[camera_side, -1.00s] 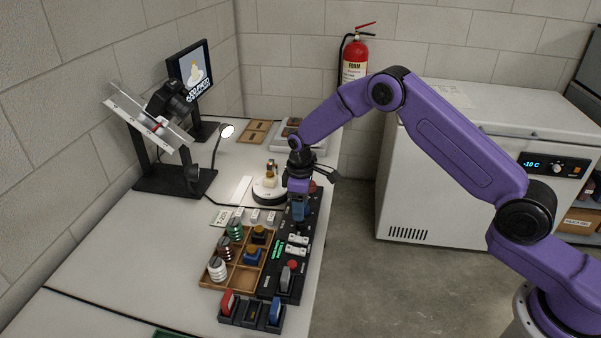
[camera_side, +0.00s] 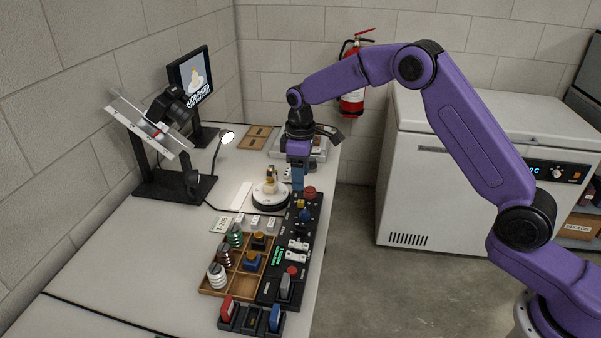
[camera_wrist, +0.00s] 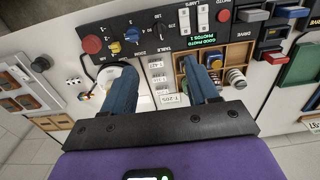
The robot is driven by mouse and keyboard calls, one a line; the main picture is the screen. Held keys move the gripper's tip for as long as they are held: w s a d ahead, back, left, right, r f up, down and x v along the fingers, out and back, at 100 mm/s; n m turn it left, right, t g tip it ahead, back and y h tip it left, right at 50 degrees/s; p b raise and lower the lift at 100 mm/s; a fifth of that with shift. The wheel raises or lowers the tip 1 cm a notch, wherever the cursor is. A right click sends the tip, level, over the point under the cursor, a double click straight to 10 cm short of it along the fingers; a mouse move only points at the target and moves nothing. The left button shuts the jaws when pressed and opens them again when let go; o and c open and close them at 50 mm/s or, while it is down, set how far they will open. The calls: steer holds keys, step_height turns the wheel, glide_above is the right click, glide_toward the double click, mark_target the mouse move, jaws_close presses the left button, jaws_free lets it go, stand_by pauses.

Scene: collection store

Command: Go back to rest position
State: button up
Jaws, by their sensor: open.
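My gripper (camera_side: 298,183) hangs from the raised purple arm, pointing down above the far end of the black control box (camera_side: 268,289). In the side view it is clear of the box and to the right of the white turntable (camera_side: 270,203). In the wrist view its two blue fingers (camera_wrist: 160,68) are spread apart with nothing between them. The control box also shows there (camera_wrist: 150,42), with a red button (camera_wrist: 92,44), knobs, switches and a green-lettered display.
A wooden tray (camera_side: 237,282) of spools and small pieces lies left of the box. A camera on a black stand (camera_side: 172,185), a lamp (camera_side: 227,137) and a monitor (camera_side: 190,76) stand along the wall. A white freezer (camera_side: 420,190) stands at right; the floor between is clear.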

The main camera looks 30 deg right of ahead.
steer(key=s+a+r+n, duration=0.15)
steer(key=s+r, duration=0.25)
steer(key=s, duration=0.6)
steer(key=s+a+r, duration=0.2)
steer(key=s+r, duration=0.2)
steer(key=s, duration=0.5)
steer(key=s+d+n, duration=0.1)
steer(key=s+d, duration=0.4)
steer(key=s, duration=0.6)
steer(key=s+d+n, duration=0.1)
steer(key=s+d, duration=0.4)
steer(key=s, duration=0.7)
steer(key=shift+s+d, duration=0.15)
steer(key=shift+d, duration=0.2)
